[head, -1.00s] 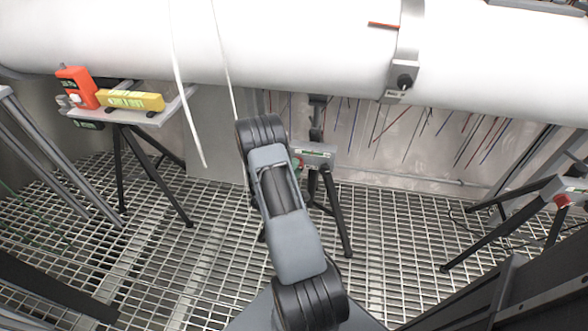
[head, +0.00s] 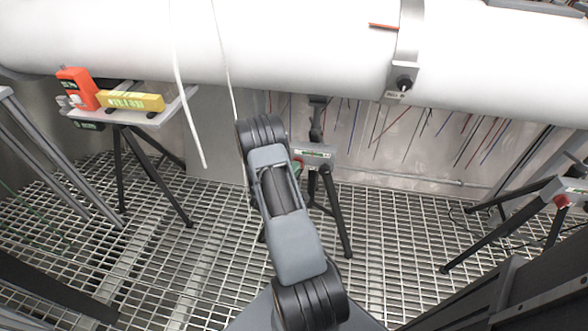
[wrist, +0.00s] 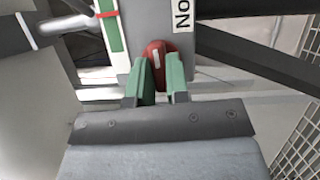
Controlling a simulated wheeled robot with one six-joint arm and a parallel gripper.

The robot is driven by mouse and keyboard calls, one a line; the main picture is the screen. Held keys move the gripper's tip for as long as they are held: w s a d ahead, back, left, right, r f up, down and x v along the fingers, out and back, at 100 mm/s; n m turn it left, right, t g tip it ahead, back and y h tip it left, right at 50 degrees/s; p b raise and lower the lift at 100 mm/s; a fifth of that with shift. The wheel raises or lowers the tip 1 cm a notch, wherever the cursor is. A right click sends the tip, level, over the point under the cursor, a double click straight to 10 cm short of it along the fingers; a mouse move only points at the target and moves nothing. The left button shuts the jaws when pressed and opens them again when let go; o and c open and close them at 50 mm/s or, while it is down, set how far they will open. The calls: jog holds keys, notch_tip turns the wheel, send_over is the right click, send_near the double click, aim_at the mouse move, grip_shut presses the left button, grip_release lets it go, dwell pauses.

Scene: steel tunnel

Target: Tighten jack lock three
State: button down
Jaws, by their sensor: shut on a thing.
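In the wrist view, my gripper (wrist: 162,85) is shut on a red knob (wrist: 157,50) with a white mark, its green-padded fingers on either side of it. The knob sits at the edge of a grey jack head (wrist: 160,14) with a partly cut-off label beginning "No". In the head view, a jack (head: 318,156) on black tripod legs stands under the white pipe, with a small label and a green strip on its head. My arm covers part of it, and my gripper is hidden there.
A tray (head: 150,116) on a tripod holds an orange device (head: 76,88) and a yellow level (head: 132,101) at left. Another jack with a red knob (head: 562,201) stands at right. The large white pipe (head: 300,45) crosses above. The grating floor (head: 395,240) is open between the stands.

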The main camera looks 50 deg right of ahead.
jog(key=shift+s+d+r+m+t+y+b, duration=0.1)
jog(key=shift+m+t+y+b, duration=0.8)
jog(key=shift+m, duration=1.45)
jog(key=shift+s+d+r+m+t+y+b, duration=0.2)
jog(key=shift+m+t+y, duration=0.3)
jog(key=shift+m+y, duration=1.3)
jog(key=shift+s+a+f+m+t+y+b, duration=0.1)
jog(key=shift+m+t+y+b, duration=0.55)
jog(key=shift+m, duration=2.2)
jog(key=shift+r, duration=0.1)
jog(key=c, duration=1.1)
grip_release()
jog(key=shift+w, duration=0.1)
